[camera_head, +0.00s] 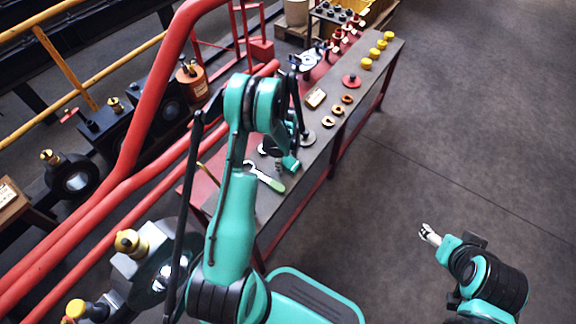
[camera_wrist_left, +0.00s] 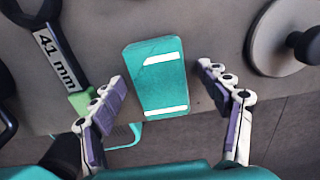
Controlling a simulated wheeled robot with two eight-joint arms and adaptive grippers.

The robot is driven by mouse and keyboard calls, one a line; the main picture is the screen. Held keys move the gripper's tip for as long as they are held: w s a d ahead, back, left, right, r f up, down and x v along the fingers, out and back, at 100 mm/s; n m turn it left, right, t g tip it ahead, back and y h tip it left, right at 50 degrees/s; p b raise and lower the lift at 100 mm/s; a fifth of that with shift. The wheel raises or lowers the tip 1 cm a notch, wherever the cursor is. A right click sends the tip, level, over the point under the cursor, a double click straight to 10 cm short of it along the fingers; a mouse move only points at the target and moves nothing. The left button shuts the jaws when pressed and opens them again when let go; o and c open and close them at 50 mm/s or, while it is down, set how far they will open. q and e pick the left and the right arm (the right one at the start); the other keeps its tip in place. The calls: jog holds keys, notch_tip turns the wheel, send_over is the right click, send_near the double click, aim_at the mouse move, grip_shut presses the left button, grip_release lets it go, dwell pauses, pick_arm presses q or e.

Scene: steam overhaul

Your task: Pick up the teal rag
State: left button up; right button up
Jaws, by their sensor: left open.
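The teal rag (camera_wrist_left: 153,80) is a flat rectangle with two white stripes. It lies on the grey bench top in the left wrist view. My left gripper (camera_wrist_left: 163,82) is open, with one finger on each side of the rag and a gap on both sides. In the head view my left arm reaches over the bench and largely hides the gripper and the spot where the rag lies. My right gripper (camera_head: 430,235) is over bare floor at the right, away from the bench; its finger opening is too small to judge.
A green-handled wrench (camera_head: 265,177) marked 41 mm lies left of the rag in the wrist view. A grey disc with a dark knob (camera_wrist_left: 283,40) stands to the right. Rings and yellow caps (camera_head: 374,53) line the bench further back. Red pipes (camera_head: 150,120) run along the left.

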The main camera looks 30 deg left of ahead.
aim_at(287, 161)
pick_arm(q)
jog(key=shift+r, duration=0.1)
jog(key=shift+c, duration=1.3)
jog(key=c, duration=1.1)
jog(key=shift+r+p, duration=0.45)
jog(key=shift+r, duration=0.25)
notch_tip(287, 161, up, 3)
jog(key=shift+f+p, duration=0.1)
jog(key=shift+p, duration=0.7)
jog(key=d+r+p, duration=0.4)
jog(key=d+r, duration=0.2)
jog(key=d, duration=0.5)
jog(key=shift+d+r, duration=0.4)
